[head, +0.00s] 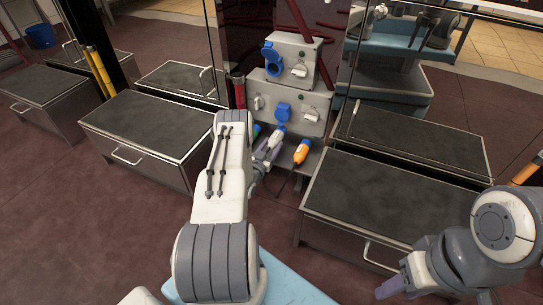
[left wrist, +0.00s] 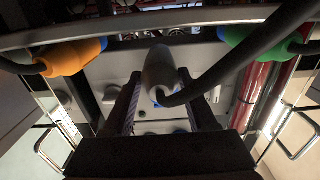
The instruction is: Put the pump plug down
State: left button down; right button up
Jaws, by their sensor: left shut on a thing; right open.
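My left gripper (head: 268,150) is shut on a pale grey pump plug with a blue end (head: 278,133), in front of the grey socket boxes. In the left wrist view the held plug (left wrist: 158,70) sits between the two fingers, with a dark cable running up to the right. An orange plug (head: 302,152) is just right of my left gripper, and it also shows in the left wrist view (left wrist: 75,57). A green plug (head: 257,130) is mostly hidden behind my gripper; it is clearer in the left wrist view (left wrist: 245,40). My right gripper (head: 400,286) is open at the lower right.
The socket box (head: 310,108) has blue sockets (head: 283,110). Dark-topped metal cabinets stand to the left (head: 150,122) and right (head: 385,195). Red pipes (head: 239,92) and glossy panels are behind. The reddish floor at the lower left is clear.

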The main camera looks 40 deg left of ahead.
aim_at(272, 152)
pick_arm(q)
jog(key=shift+w+f+b, duration=0.1)
jog(key=shift+f+b, duration=1.5)
jog(key=shift+f, duration=0.3)
jog(key=shift+c, duration=1)
grip_release()
jog(key=shift+r+p, duration=0.3)
jog(key=shift+r, duration=0.05)
jog(key=p+v, duration=0.5)
jog(key=v, duration=0.7)
jog(key=shift+f, duration=0.15)
